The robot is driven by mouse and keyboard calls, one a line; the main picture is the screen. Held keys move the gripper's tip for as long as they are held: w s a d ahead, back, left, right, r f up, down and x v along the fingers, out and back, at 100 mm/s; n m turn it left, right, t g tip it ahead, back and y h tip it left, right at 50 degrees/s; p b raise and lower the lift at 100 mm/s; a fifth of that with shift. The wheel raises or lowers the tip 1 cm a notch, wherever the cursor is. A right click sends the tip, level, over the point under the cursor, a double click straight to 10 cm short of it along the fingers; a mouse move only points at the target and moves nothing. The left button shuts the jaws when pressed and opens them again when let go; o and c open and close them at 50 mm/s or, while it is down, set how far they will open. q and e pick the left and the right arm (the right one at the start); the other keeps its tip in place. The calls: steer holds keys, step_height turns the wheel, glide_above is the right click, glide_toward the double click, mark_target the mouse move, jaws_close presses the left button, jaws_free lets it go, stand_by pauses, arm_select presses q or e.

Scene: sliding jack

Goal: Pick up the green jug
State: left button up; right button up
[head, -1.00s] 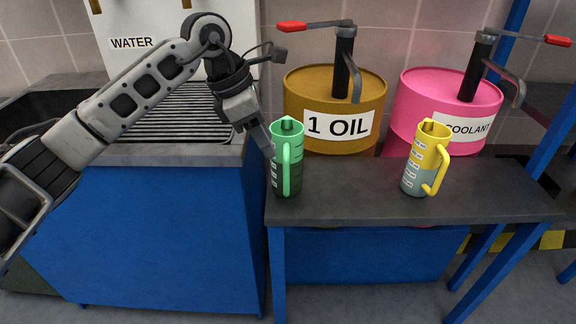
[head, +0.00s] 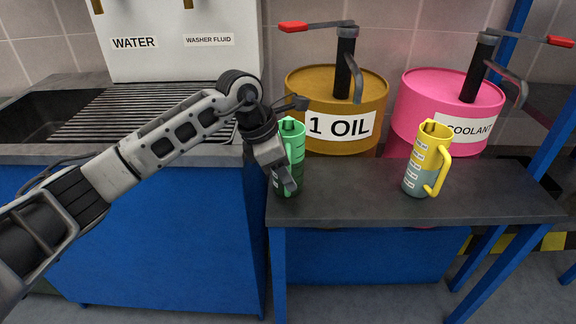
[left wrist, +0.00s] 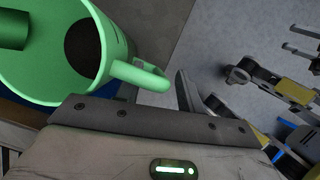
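The green jug (head: 292,131) stands upright at the left end of the dark bench top. Its lower front is mostly hidden behind my left gripper (head: 287,186), which points down at the handle side. In the left wrist view the jug (left wrist: 121,52) shows from above, with a dark opening inside and its handle (left wrist: 140,74) pointing right. The left gripper (left wrist: 160,92) is open there. One finger shows to the right of the handle; the other is partly hidden under it. I cannot tell whether either finger touches the handle. My right gripper does not show clearly.
A yellow and grey jug (head: 415,180) stands to the right on the bench (head: 350,195). Behind are a brown oil drum (head: 310,90) and a pink coolant drum (head: 420,88) with pumps. A blue cabinet with a grated sink top (head: 150,115) is left. The bench between the jugs is clear.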

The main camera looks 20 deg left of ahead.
arm_select(q)
jaws_close()
steer(key=shift+r, duration=0.1)
steer(key=shift+w+r, duration=0.1)
steer(key=shift+r, duration=0.35)
step_height(320, 180, up, 3)
steer(key=shift+f, duration=0.2)
steer(key=s+d+r, duration=0.2)
steer(key=s+r, duration=0.7)
steer(key=s, duration=0.5)
steer(key=shift+d+r, duration=0.2)
steer(key=shift+d, duration=0.15)
